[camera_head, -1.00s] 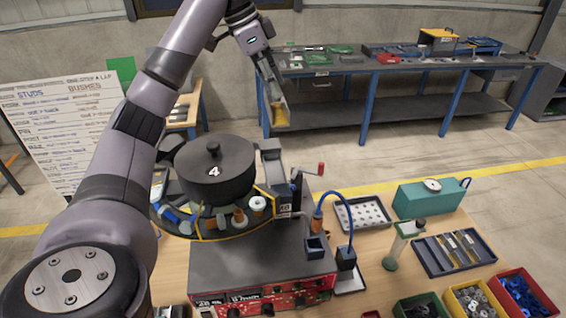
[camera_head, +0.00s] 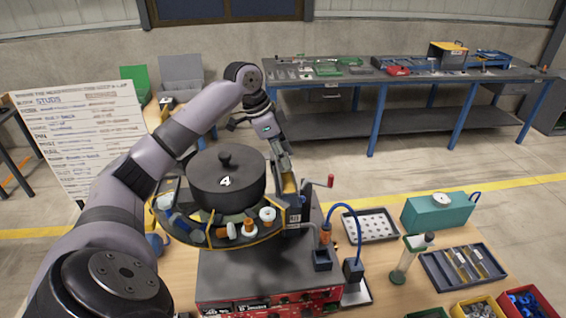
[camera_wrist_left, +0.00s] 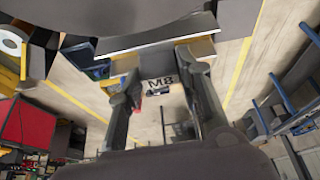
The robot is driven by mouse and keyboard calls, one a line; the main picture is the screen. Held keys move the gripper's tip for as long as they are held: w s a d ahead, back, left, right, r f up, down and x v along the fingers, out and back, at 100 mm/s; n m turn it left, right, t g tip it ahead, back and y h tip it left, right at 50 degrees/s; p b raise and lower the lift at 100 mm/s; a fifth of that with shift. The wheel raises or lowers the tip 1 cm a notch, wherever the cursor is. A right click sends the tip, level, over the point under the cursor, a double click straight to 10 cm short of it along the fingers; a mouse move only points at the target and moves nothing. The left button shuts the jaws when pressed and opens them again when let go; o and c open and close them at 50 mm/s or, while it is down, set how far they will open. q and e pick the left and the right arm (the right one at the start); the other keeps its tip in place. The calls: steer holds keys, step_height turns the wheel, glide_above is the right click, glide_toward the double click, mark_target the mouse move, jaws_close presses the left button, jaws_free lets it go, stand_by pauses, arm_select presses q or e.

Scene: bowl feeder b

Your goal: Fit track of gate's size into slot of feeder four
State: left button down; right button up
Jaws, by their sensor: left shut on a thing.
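Feeder four's dark bowl lid (camera_head: 226,190), marked 4, sits over the round bowl above a grey box. My left gripper (camera_head: 281,158) is shut on a track (camera_head: 289,183), a grey and yellow piece, just right of the bowl. In the left wrist view my gripper (camera_wrist_left: 165,88) has its fingers on either side of the track, where an M8 mark (camera_wrist_left: 160,82) shows. The track's lower end is at the feeder's right side, by the dark gate block (camera_head: 295,214). I cannot tell whether it is seated; the slot is hidden. My right gripper is not in view.
A crank with a red handle (camera_head: 331,181) sticks out right of the gate. A blue tube (camera_head: 352,212) arches beside it. A dark tray (camera_head: 432,270) with yellowish strips, a white-dotted tray (camera_head: 370,238), a teal box (camera_head: 437,212) and part bins stand to the right.

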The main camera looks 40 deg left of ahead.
arm_select(q)
step_height(320, 180, down, 2)
steer(key=shift+f+p, duration=0.2)
steer(key=shift+p, duration=0.1)
steer(key=shift+f, duration=0.35)
steer(key=c, duration=1.4)
jaws_free()
steer(key=shift+o, duration=1.4)
